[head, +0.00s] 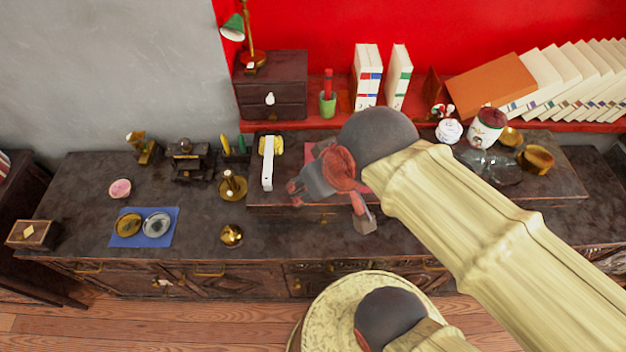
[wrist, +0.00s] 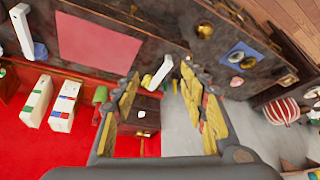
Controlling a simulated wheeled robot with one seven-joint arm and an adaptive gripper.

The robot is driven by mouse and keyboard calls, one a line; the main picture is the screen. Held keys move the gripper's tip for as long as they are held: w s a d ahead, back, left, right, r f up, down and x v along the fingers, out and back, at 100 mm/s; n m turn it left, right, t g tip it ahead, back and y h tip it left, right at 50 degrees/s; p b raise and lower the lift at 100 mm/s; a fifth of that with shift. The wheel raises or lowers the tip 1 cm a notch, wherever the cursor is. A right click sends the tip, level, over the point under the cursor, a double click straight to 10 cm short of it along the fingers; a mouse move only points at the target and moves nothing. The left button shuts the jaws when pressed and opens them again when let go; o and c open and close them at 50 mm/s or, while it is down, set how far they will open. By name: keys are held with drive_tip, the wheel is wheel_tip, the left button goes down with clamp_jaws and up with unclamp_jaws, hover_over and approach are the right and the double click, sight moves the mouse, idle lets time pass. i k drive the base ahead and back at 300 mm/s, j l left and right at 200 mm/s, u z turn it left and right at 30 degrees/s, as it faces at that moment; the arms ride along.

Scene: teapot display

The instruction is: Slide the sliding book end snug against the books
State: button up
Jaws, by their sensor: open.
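A dark brown upright piece (head: 433,88) on the red shelf looks like the sliding book end, though it is small and partly hidden. To its left stand white books (head: 367,75), with another white book (head: 399,75) a little apart from them. A gap shows between that book and the brown piece. The books also show in the wrist view (wrist: 62,107); I cannot make out the book end there. My gripper (head: 328,200) is open and empty above the counter, in front of and left of the books. Its spread fingers show in the wrist view (wrist: 160,85).
An orange book (head: 492,84) and a leaning row of white books (head: 570,80) fill the right of the shelf. A green cup (head: 327,103) stands left of the upright books, beside a small drawer chest (head: 270,85). A white jar (head: 449,130) and a red-lidded pot (head: 487,126) stand in front.

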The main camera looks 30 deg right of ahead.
sight(432, 87)
drive_tip(key=z, duration=1.7)
